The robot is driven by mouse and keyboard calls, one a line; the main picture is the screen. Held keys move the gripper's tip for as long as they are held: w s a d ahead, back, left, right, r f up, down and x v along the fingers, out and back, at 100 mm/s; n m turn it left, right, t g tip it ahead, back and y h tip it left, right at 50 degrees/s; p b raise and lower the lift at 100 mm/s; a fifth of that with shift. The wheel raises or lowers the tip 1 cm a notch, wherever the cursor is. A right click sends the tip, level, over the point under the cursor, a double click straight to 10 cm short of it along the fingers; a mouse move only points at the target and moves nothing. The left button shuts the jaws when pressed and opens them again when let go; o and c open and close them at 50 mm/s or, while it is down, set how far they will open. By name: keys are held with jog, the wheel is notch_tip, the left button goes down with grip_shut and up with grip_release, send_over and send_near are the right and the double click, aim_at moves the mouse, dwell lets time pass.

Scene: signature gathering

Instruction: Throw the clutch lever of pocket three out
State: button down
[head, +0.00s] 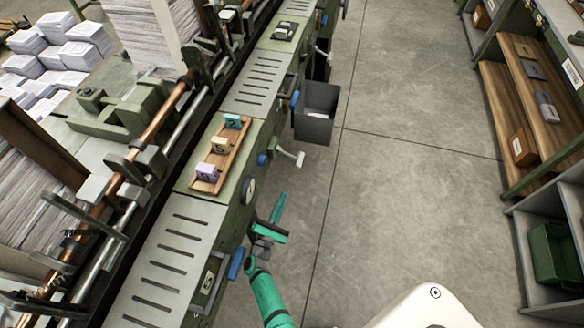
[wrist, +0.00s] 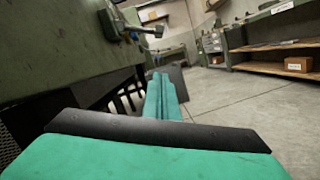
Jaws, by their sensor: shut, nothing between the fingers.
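A grey clutch-type lever (head: 290,156) sticks out from the green machine's side into the aisle in the head view. A similar lever (head: 322,54) stands farther up the line. No pocket number is readable, so I cannot tell which belongs to pocket three. My gripper (head: 276,215) is shut and empty beside the machine's side, below and apart from the nearer lever. In the wrist view, my teal gripper (wrist: 163,98) points forward along the machine, and a grey lever (wrist: 140,32) juts from the machine's face, above and left of the fingers.
The machine has blue handles (head: 236,263) and a round gauge (head: 248,190) on its side. A wooden tray (head: 232,157) with three coloured blocks sits on top. Shelves (head: 510,100) stand at right. The concrete aisle (head: 390,160) between is clear.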

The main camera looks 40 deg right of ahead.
aim_at(287, 154)
jog(key=shift+w+r, duration=0.2)
jog(key=shift+w, duration=0.1)
jog(key=w+d+r, duration=0.4)
jog(key=d+r, duration=0.1)
jog(key=d, duration=0.4)
jog(key=shift+w+r, duration=0.15)
jog(key=shift+r, duration=0.25)
jog(key=shift+d, duration=0.1)
jog(key=shift+a, duration=0.2)
dwell(0.3)
